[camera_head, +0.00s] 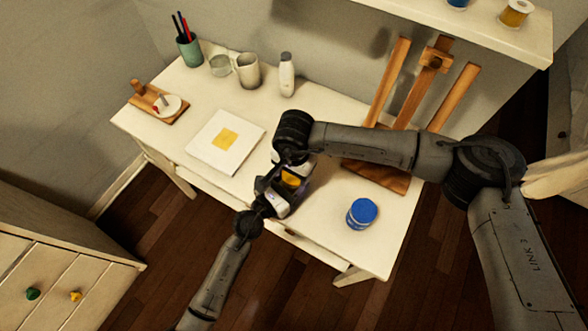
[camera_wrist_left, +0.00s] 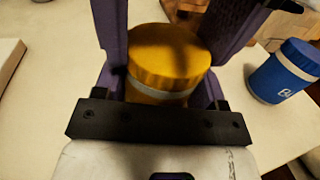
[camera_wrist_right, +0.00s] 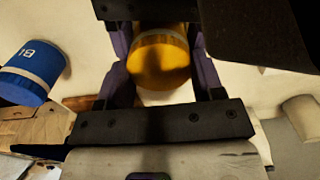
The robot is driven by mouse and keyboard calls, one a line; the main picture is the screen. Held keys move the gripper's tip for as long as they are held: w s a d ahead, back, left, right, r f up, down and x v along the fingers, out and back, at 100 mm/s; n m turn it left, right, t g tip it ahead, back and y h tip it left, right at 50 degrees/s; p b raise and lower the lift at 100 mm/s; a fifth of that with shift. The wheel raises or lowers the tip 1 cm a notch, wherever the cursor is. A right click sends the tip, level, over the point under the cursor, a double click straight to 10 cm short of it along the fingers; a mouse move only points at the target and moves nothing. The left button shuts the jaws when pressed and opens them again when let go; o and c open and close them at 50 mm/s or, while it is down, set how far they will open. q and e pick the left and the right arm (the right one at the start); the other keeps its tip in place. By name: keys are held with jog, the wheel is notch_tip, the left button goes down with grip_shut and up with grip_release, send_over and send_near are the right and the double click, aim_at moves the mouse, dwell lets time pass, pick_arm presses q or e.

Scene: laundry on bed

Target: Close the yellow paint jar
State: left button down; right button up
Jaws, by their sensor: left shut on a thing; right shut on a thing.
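The yellow paint jar (camera_head: 291,179) is between my two grippers above the table's front edge. In the left wrist view the yellow paint jar (camera_wrist_left: 165,62) has a smooth yellow top, with a pale band and more yellow below. My left gripper (camera_head: 280,188) reaches it from the front, its fingers on both sides, shut on it. My right gripper (camera_head: 290,170) comes from the right and behind, also shut on it. It shows in the right wrist view (camera_wrist_right: 160,60) between the fingers. The fingers hide its sides, so I cannot tell exactly which part each grips.
A blue paint jar (camera_head: 361,213) stands on the white table (camera_head: 330,256) to the right. A canvas with a yellow square (camera_head: 225,139) lies left. A wooden easel (camera_head: 390,82), cups (camera_head: 247,70), a white bottle (camera_head: 287,75) and a brush holder (camera_head: 188,49) stand behind.

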jog(key=shift+m, duration=0.7)
jog(key=o, duration=1)
jog(key=shift+r, duration=0.1)
jog(key=shift+r, duration=2.15)
jog(key=shift+r+n, duration=0.8)
jog(key=shift+r, duration=0.95)
